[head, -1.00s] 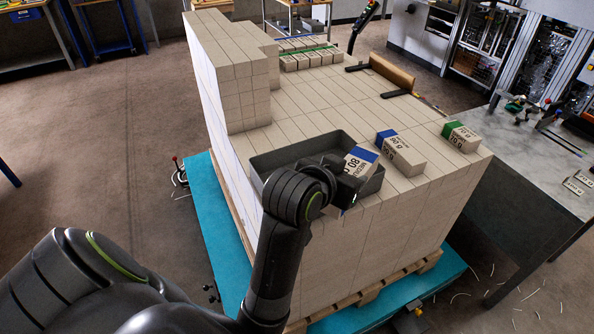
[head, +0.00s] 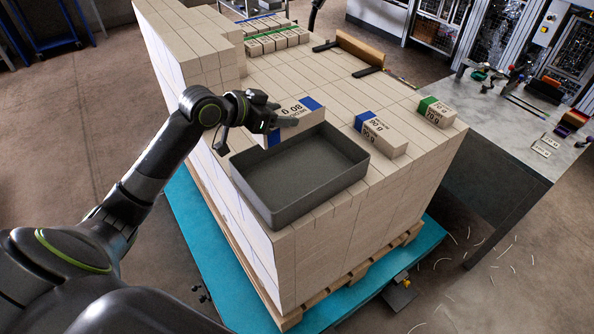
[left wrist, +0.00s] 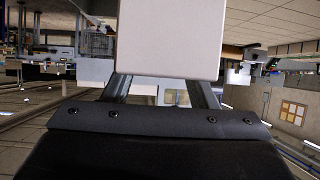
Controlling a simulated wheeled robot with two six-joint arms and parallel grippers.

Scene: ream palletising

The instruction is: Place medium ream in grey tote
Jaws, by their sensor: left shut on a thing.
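The grey tote (head: 300,178) sits on the front of the stacked reams, and its inside looks empty. A white ream with a blue band (head: 311,103) is at the tote's far edge; its upper label seems to read 80 g and is partly covered. My left gripper (head: 282,114) is shut on this ream, with the arm reaching in from the left. In the left wrist view the pale ream (left wrist: 168,40) fills the space between the fingers. I cannot tell whether the ream is clear of the stack beneath. My right gripper is not in view.
A blue-banded ream (head: 381,134) and a green-banded ream (head: 436,111) lie to the tote's right. A higher stack (head: 195,50) stands at the back left. A brown bar (head: 358,49) lies at the back. A grey table (head: 530,150) is at right.

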